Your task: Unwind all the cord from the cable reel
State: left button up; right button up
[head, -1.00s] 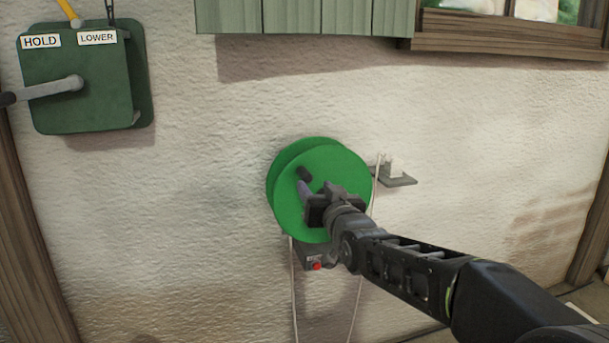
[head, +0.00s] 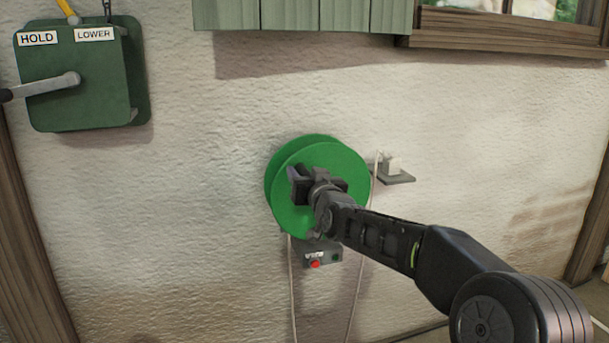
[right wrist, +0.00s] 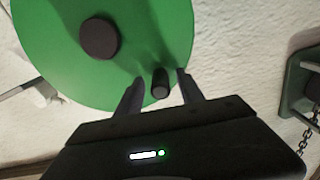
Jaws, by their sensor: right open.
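The cable reel (head: 342,170) is a green disc on the wall, and it also shows in the right wrist view (right wrist: 45,50). Its round dark hub (right wrist: 100,38) and a small dark crank knob (right wrist: 160,85) stand out from its face. My right gripper (head: 299,180) is open in front of the reel, with its fingers either side of the knob in the right wrist view (right wrist: 158,90) and a gap visible. Pale cord (head: 291,275) hangs below the reel in two strands. Any cord between the discs is hidden. My left gripper is out of view.
A grey box (head: 322,257) with a red button sits below the reel. A small shelf (head: 398,179) with a white fitting is to its right. A green lever box (head: 75,85) labelled HOLD and LOWER hangs at upper left. Bare wall lies between.

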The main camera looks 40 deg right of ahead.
jog(key=shift+c, duration=0.6)
grip_shut()
dwell(0.8)
